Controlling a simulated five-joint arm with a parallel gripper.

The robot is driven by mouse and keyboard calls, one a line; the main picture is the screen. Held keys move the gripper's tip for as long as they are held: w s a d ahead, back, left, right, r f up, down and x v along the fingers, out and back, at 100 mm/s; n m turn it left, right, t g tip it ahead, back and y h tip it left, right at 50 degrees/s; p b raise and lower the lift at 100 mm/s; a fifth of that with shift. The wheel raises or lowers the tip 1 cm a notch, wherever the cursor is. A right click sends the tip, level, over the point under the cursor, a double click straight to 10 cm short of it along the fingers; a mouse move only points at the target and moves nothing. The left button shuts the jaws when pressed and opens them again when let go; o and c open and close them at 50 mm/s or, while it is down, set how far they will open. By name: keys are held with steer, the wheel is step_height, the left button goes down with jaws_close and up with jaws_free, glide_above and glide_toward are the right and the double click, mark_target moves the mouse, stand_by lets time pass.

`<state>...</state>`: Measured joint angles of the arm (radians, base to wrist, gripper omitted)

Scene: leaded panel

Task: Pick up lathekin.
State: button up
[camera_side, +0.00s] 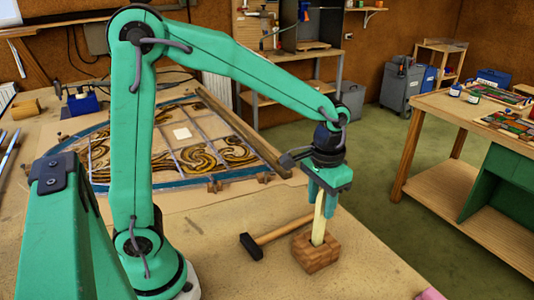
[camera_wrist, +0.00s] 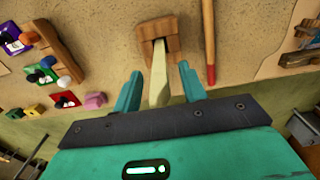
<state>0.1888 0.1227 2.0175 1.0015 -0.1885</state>
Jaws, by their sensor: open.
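The lathekin (camera_side: 319,222) is a pale, cream-coloured flat stick. It stands close to upright, slightly tilted, in a wooden block (camera_side: 315,254) near the front of the bench. My gripper (camera_side: 328,190) is directly above the block, pointing down. In the wrist view the lathekin (camera_wrist: 159,80) lies between the two green fingers of my gripper (camera_wrist: 160,72), with gaps on both sides. The fingers are open and not closed on it.
A hammer (camera_side: 272,237) lies just left of the block, its handle reaching toward the back right. A leaded panel (camera_side: 190,150) lies behind on the bench. In the wrist view, small coloured pieces (camera_wrist: 42,72) lie to the left. The bench right of the block is mostly clear.

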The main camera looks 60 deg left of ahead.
steer(key=shift+f, duration=0.25)
stand_by(0.3)
jaws_close()
steer(key=shift+r, duration=5.05)
